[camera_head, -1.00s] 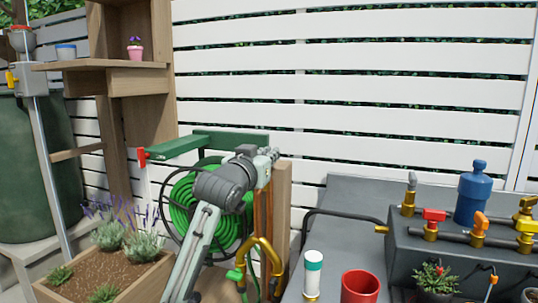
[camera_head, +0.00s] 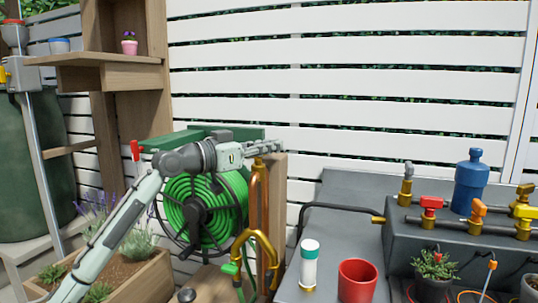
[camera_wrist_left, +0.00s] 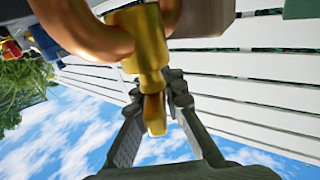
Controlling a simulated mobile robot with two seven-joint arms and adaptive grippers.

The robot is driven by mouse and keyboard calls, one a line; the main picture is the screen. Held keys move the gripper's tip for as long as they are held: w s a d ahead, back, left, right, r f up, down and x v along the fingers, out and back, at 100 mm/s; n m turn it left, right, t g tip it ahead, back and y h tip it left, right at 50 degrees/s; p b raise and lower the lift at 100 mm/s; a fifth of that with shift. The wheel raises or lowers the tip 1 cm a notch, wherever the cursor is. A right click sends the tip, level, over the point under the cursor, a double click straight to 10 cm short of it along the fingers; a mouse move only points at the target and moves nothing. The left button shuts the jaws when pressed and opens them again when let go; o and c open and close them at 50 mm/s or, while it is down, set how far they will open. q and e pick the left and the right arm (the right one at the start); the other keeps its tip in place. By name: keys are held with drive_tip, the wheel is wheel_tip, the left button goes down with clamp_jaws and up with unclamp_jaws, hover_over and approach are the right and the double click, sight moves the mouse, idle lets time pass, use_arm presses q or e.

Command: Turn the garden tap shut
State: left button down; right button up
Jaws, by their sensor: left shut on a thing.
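The garden tap (camera_head: 258,164) is a brass fitting on a copper pipe (camera_head: 255,195) beside a wooden post, right of the green hose reel. In the left wrist view the tap's brass body (camera_wrist_left: 146,50) hangs large from the copper bend, with its narrow end (camera_wrist_left: 154,115) between my fingers. My left gripper (camera_head: 278,146) lies nearly level over the top of the tap. Its fingers (camera_wrist_left: 157,88) are shut on the tap in the left wrist view. In the head view the gripper hides part of the tap's top. My right gripper is out of view.
The hose reel (camera_head: 200,210) and wooden post (camera_head: 277,205) stand close by my left arm. A curved brass spout (camera_head: 258,247) is below. A grey bench (camera_head: 330,225) at right holds a red pot (camera_head: 357,282), a white tube (camera_head: 309,268) and several valves.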

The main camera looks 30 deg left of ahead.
use_arm(q)
drive_tip(key=s+m+g+h, duration=0.1)
drive_tip(key=m+g+h, duration=0.2)
drive_tip(key=g, duration=0.1)
drive_tip(key=d+m+g+h+b, duration=0.1)
drive_tip(key=m+g+h, duration=0.3)
drive_tip(key=s+d+m+g+h+b, duration=0.1)
drive_tip(key=m+g+h, duration=0.3)
drive_tip(key=shift+s+d+f+g, duration=0.1)
drive_tip(key=shift+s+d+g, duration=0.1)
drive_tip(key=shift+s+g, duration=0.2)
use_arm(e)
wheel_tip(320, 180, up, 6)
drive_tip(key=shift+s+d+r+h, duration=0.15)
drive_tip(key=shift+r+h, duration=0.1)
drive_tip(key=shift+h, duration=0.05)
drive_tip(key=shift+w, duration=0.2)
use_arm(q)
drive_tip(key=c, duration=1.6)
unclamp_jaws()
drive_tip(key=shift+a, duration=0.15)
drive_tip(key=v, duration=0.7)
drive_tip(key=shift+a, duration=0.15)
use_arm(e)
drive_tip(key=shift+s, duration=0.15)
